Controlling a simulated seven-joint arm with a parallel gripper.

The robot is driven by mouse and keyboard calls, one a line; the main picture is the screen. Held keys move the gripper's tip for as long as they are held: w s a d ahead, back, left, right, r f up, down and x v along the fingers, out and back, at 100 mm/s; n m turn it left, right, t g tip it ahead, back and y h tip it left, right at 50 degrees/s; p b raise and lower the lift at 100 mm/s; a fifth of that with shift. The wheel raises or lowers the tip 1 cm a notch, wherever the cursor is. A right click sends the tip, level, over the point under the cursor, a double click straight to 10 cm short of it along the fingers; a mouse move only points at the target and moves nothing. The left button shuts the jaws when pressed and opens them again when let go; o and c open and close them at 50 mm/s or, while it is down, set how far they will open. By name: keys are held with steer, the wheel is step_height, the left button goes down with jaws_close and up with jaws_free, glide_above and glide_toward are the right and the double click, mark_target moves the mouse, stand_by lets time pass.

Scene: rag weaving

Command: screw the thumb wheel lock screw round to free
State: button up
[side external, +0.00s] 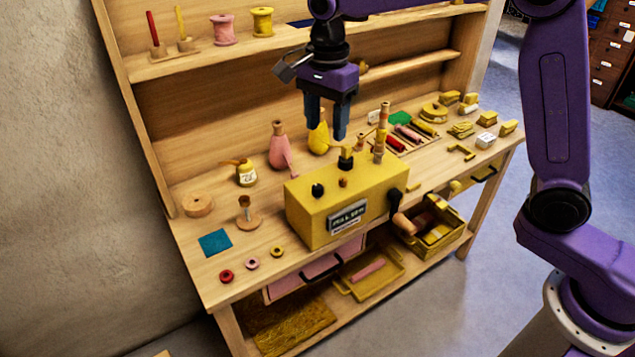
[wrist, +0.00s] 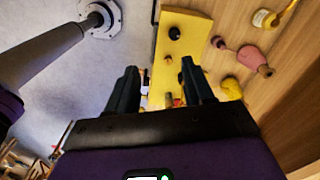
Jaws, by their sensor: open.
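The yellow machine box (side external: 330,218) stands on the workbench with a label on its front. On its top are a black knob (side external: 317,190), a small brown knob (side external: 343,182) and a black fitting (side external: 345,160) with a yellow piece on it. I cannot tell for sure which one is the thumb wheel lock screw. My gripper (side external: 327,122) points down with its fingers apart and empty, above the box and clear of it. In the wrist view, my gripper (wrist: 159,70) frames the box (wrist: 190,45); the black knob (wrist: 174,33) lies beyond the fingertips.
A banded post (side external: 381,130) rises at the box's back right. A black crank (side external: 395,200) sticks out on the right side. A pink bottle (side external: 279,148) and a yellow bottle (side external: 319,137) stand behind. A blue-green cloth square (side external: 215,243) lies on the left.

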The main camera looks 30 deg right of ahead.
mark_target(318, 187)
steer(key=w+f+m, duration=0.1)
steer(key=f, duration=0.4)
steer(key=w+f+m, duration=0.1)
steer(key=f, duration=0.5)
steer(key=w+f+m, duration=0.1)
steer(key=f, duration=0.5)
steer(key=shift+w+d+f+m, duration=0.2)
steer(key=shift+f+m, duration=0.05)
steer(key=shift+m, duration=0.15)
jaws_close()
